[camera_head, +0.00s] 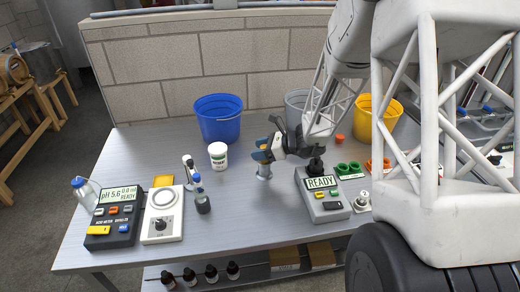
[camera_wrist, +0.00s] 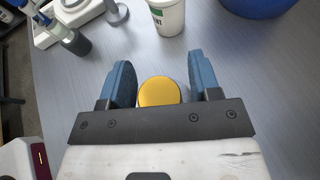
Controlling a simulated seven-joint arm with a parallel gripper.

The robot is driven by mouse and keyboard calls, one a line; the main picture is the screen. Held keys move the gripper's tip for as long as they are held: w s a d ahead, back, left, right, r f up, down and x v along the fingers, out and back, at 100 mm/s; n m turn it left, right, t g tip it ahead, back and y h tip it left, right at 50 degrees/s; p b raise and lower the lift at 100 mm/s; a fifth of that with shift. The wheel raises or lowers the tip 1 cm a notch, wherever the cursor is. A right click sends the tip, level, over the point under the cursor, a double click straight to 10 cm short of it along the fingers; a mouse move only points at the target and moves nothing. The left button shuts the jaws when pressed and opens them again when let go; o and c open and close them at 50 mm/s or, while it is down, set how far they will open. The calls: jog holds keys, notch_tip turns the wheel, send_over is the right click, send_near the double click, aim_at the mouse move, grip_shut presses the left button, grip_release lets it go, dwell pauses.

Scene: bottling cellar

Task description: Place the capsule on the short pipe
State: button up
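My gripper (camera_wrist: 160,80) is open, with its two blue fingers apart. A round gold-topped piece, which looks like the capsule (camera_wrist: 158,92), shows between the fingers in the wrist view. A narrow gap shows on its right side; it lies close to the left finger. In the head view my gripper (camera_head: 268,148) hangs low over the table's middle, with a bit of gold at the fingers. A small grey-blue upright cylinder (camera_head: 264,172) stands just below them. It may be the short pipe, but I cannot tell, nor whether the capsule touches it.
A white tub (camera_head: 218,155) and a blue bucket (camera_head: 219,118) stand left and behind. A display device (camera_head: 322,195) stands close on the right, with green rings (camera_head: 349,169) beyond it. A pH meter (camera_head: 113,218) and a stirrer plate (camera_head: 162,215) are at left. The front middle table is clear.

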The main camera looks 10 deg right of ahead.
jog(key=shift+o, duration=0.4)
jog(key=shift+r, duration=0.1)
jog(key=shift+d+r, duration=0.1)
jog(key=v, duration=1.1)
jog(key=shift+d+r, duration=0.25)
jog(key=shift+d, duration=0.1)
jog(key=shift+s, duration=0.15)
jog(key=s+a+r+n+g+h, duration=0.2)
jog(key=s+a+r+n, duration=0.25)
jog(key=s, duration=0.35)
jog(key=s+a+r+n+g+h, duration=0.2)
jog(key=s+a+r+n+g, duration=0.15)
jog(key=s+n, duration=0.3)
jog(key=s+d+r+n+t+h, duration=0.1)
jog(key=s+r+n+h, duration=0.2)
jog(key=s, duration=0.6)
jog(key=s+d+r+n+t+h, duration=0.1)
jog(key=s+r+n+h, duration=0.2)
jog(key=s+n+h, duration=0.2)
jog(key=s+n, duration=0.3)
jog(key=s, duration=0.2)
jog(key=shift+d+r+t+h, duration=0.3)
jog(key=shift+r+t+h, duration=0.05)
jog(key=shift+h, duration=0.05)
jog(key=shift+s, duration=0.15)
